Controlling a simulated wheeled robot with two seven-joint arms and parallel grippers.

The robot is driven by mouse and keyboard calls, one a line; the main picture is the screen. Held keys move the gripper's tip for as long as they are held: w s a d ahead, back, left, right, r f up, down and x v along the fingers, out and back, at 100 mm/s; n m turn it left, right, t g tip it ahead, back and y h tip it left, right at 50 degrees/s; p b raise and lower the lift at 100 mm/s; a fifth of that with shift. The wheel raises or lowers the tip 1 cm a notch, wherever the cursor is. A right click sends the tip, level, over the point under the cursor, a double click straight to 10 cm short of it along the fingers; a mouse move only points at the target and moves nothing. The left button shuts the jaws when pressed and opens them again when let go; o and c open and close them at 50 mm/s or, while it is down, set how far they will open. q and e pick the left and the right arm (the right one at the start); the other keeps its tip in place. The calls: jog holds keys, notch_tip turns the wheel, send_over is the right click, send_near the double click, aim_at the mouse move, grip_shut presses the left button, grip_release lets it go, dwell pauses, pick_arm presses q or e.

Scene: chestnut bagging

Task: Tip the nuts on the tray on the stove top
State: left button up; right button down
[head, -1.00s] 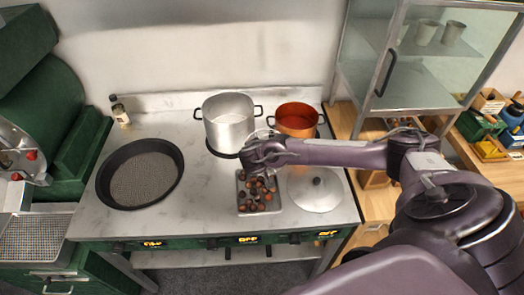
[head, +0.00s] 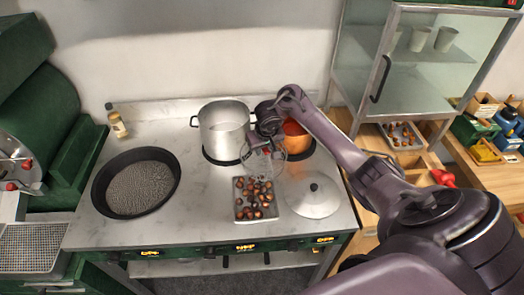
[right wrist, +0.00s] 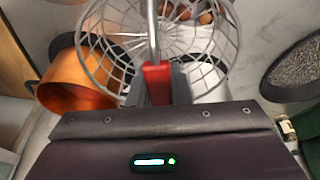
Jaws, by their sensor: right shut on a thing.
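A small metal tray (head: 239,213) lies on the stove top in front of the pots, with brown nuts (head: 256,195) spread on it. My right gripper (head: 268,128) is by the pots and is shut on the red handle (right wrist: 157,84) of a wire skimmer (right wrist: 95,60). The skimmer's wire basket (head: 265,162) hangs just behind the tray, above the stove top. A few nuts (right wrist: 205,17) show past the basket in the right wrist view; the basket looks empty in the head view. My left gripper is not in view.
A steel pot (head: 222,132) and an orange pot (head: 297,138) stand behind. A lid (head: 311,197) lies right of the tray, and a dark round pan (head: 140,185) lies left. A bottle (head: 118,125) stands at the back left. The stove top between pan and tray is clear.

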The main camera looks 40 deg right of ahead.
aim_at(264, 151)
jog(key=shift+s+a+r, duration=0.1)
jog(key=shift+a+r, duration=0.05)
jog(key=shift+r, duration=0.15)
jog(key=v, duration=0.3)
jog(key=shift+s+a, duration=0.2)
jog(key=shift+a, duration=0.1)
jog(key=shift+s+a+r, duration=0.15)
jog(key=shift+s, duration=0.35)
jog(key=s+a+r, duration=0.2)
jog(key=r, duration=0.1)
jog(key=shift+s+r, duration=0.2)
jog(key=shift+s, duration=0.1)
